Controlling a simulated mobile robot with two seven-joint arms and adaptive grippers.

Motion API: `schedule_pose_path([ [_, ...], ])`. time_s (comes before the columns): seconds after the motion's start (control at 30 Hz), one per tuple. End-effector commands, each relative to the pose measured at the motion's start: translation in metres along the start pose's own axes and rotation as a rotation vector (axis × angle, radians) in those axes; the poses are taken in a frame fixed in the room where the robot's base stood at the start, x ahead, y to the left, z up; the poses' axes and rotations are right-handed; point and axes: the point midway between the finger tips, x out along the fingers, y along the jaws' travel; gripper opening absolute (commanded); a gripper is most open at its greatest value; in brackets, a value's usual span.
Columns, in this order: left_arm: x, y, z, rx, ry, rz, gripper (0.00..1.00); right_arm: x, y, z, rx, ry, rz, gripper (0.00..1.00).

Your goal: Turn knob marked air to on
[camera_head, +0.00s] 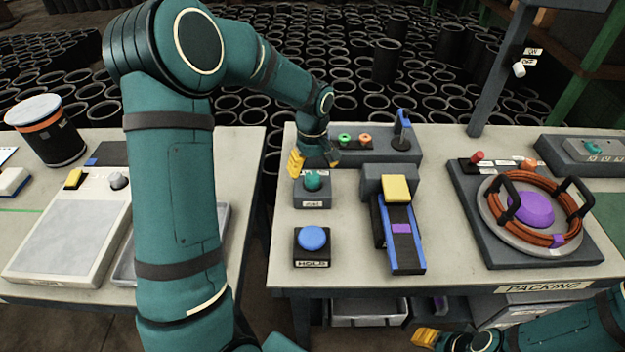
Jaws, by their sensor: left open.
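A teal knob (312,180) sits on a small dark box (312,200) near the back left of the packing table. The box has a white front label too small to read surely; it may be the air one. My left gripper (314,160) is open just above and behind this knob, with a yellow fingertip to its left and the other finger to its right. I cannot tell whether it touches the knob. The knob's pointing direction is unclear. My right gripper (425,338) shows a yellow fingertip at the bottom right, below the table's front edge; its opening is unclear.
A blue button (312,239) marked HOLD stands in front of the knob box. Right of it is a blue-railed slide (402,235) with a yellow block. Behind are green and orange buttons and a blue-handled lever (403,125). A coiled orange hose (535,208) lies further right.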

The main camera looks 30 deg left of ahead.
Motion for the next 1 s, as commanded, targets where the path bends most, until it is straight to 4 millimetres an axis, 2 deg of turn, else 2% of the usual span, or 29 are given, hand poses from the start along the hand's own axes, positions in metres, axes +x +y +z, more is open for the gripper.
schedule_pose_path([
  [0.03,0.011,0.0,0.0,-0.001,-0.002,-0.002,0.74,0.003,0.001,0.0,0.0,0.001,0.0,0.47],
  [0.1,0.021,0.0,0.0,-0.001,-0.002,0.0,0.74,0.005,0.002,-0.001,0.0,0.002,0.0,0.47],
  [0.23,0.033,0.0,0.0,0.0,-0.001,0.0,0.74,0.007,0.003,-0.001,0.0,0.004,0.0,0.47],
  [0.67,0.04,0.0,0.0,0.0,0.0,0.001,0.75,0.008,0.003,-0.001,0.0,0.005,0.0,0.47],
  [0.7,0.04,0.0,0.0,0.0,0.0,0.001,0.61,0.008,0.003,-0.001,0.0,0.005,0.0,0.47],
  [0.87,0.04,0.0,0.0,0.0,0.0,0.001,0.05,0.008,0.003,-0.001,0.0,0.005,0.0,0.47],
  [1.0,0.04,0.0,0.0,0.0,0.0,0.001,0.02,0.008,0.003,-0.001,0.0,0.005,0.0,0.47],
])
